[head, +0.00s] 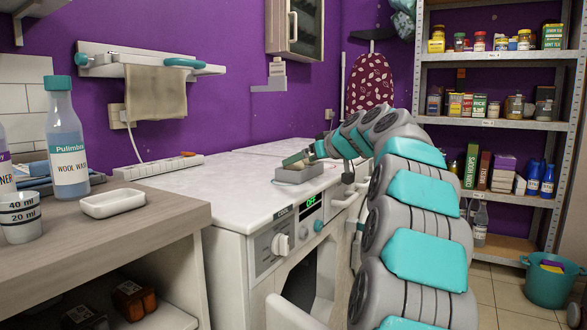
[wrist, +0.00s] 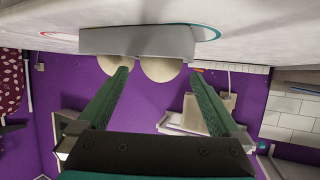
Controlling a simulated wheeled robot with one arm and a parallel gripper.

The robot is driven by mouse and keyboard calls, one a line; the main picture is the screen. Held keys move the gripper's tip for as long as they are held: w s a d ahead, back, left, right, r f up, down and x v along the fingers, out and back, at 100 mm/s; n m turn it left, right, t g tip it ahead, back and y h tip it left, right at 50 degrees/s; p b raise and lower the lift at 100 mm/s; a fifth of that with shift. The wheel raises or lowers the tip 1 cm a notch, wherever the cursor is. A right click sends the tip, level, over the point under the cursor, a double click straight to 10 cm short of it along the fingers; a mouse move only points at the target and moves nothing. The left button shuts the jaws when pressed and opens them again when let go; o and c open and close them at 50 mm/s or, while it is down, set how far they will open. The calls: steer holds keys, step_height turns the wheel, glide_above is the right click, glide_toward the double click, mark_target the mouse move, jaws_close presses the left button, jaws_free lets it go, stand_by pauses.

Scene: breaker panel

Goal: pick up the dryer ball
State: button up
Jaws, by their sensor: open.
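Two pale cream balls sit side by side in a grey box, their tops showing past its rim in the upside-down wrist view: one ball (wrist: 161,69) and another ball (wrist: 115,62). They look like dryer balls. The grey box (wrist: 137,42) also shows in the head view (head: 300,175) on the white machine top. My gripper (wrist: 159,75) is open and empty, its green fingers spread. In the wrist view one fingertip overlaps the gap between the balls and the other is beyond the second ball. The gripper shows small in the head view (head: 298,159), just above the box; the balls are mostly hidden there.
The white machine top (head: 190,185) is mostly clear around the box. A power strip (head: 157,167) lies at its back left. A wooden counter (head: 100,225) holds bottles, a cup and a white dish (head: 112,203). Shelves (head: 490,126) stand at the right.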

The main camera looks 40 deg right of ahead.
steer(key=shift+x, duration=1.1)
steer(key=c, duration=1.3)
